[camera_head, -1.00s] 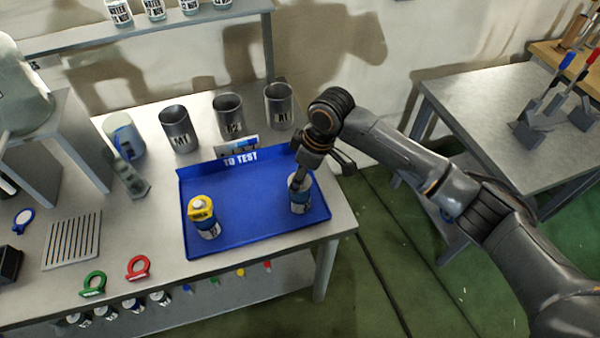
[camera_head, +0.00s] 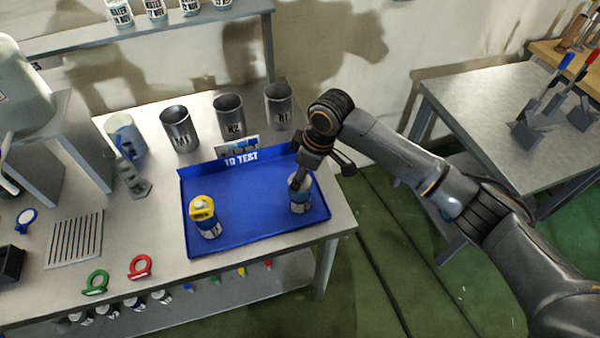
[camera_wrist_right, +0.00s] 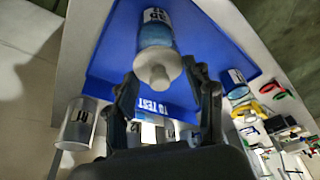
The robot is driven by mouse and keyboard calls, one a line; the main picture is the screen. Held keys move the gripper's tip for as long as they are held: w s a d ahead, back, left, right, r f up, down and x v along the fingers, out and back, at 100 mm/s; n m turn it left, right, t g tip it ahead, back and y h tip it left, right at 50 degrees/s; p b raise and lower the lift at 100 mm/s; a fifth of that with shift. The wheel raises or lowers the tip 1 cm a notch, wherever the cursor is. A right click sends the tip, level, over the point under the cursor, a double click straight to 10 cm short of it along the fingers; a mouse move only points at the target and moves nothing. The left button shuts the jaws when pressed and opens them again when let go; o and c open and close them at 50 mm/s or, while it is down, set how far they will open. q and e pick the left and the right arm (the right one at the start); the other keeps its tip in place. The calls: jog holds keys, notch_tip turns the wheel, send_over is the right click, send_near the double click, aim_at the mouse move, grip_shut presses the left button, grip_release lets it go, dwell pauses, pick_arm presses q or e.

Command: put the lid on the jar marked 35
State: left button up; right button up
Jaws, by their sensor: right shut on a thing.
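The jar (camera_head: 300,200) stands upright near the right side of the blue tray (camera_head: 262,238). In the right wrist view the jar (camera_wrist_right: 154,28) shows a label that seems to read 35. A white lid (camera_wrist_right: 156,66) with a round knob is at the jar's mouth, with no clear gap between them. My right gripper (camera_head: 299,180) comes down from above onto the jar's top. In the wrist view its fingers (camera_wrist_right: 160,82) stand either side of the lid and are shut on it. How firmly the lid is seated cannot be told. My left gripper is not in view.
A second jar (camera_head: 207,228) with a yellow ring stands in the tray's left part. Several grey metal cups (camera_head: 179,130) stand behind the tray. Red (camera_head: 139,267) and green (camera_head: 96,282) rings lie at the table's front edge. The tray's middle is clear.

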jog(key=shift+f+p, duration=0.5)
jog(key=shift+p, duration=0.05)
dwell(0.9)
jog(key=o, duration=1)
jog(key=o, duration=0.4)
jog(key=shift+o, duration=0.2)
jog(key=shift+r+p, duration=3.5)
jog(key=shift+p, duration=0.3)
